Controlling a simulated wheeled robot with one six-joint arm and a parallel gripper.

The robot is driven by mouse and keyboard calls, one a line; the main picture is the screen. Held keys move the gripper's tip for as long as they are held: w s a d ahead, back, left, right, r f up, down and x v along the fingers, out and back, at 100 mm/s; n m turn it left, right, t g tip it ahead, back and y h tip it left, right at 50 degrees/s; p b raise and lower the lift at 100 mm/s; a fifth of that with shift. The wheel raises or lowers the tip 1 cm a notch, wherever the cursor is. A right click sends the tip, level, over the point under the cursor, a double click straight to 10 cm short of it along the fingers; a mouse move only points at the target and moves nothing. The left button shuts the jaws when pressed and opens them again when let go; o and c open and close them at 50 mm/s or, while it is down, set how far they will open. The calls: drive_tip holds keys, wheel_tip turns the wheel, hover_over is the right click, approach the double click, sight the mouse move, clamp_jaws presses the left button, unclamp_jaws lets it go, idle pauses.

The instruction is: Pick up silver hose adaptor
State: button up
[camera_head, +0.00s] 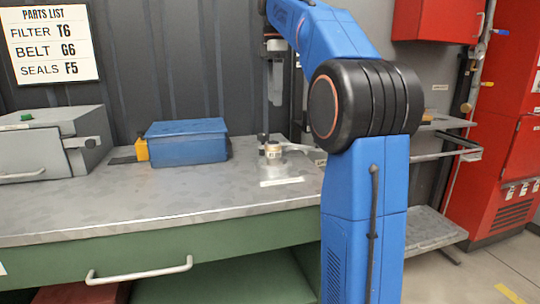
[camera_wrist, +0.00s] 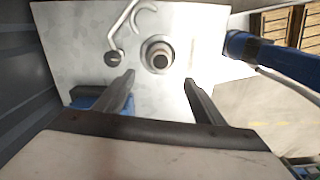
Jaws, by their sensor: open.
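A round, silvery ring-shaped fitting with a dark centre, which looks like the hose adaptor (camera_wrist: 158,55), stands on the metal bench top in the wrist view. In the head view a small tan-and-silver cylinder (camera_head: 273,153), likely the same thing, stands near the bench's right end. My gripper (camera_wrist: 158,82) is open and empty, with its two dark fingers apart. In the wrist view the adaptor lies between and just beyond the fingertips. I cannot tell the height gap or whether anything touches.
A curved silver tool with a round dark end (camera_wrist: 113,57) lies close left of the adaptor in the wrist view. In the head view, a blue box (camera_head: 187,143) and a grey case (camera_head: 50,143) stand left on the bench (camera_head: 150,200). The front bench top is clear.

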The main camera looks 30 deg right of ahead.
sight(273, 142)
drive_tip(key=f, duration=1.7)
drive_tip(key=shift+s+a, duration=0.1)
drive_tip(key=shift+a, duration=0.1)
drive_tip(key=c, duration=1.4)
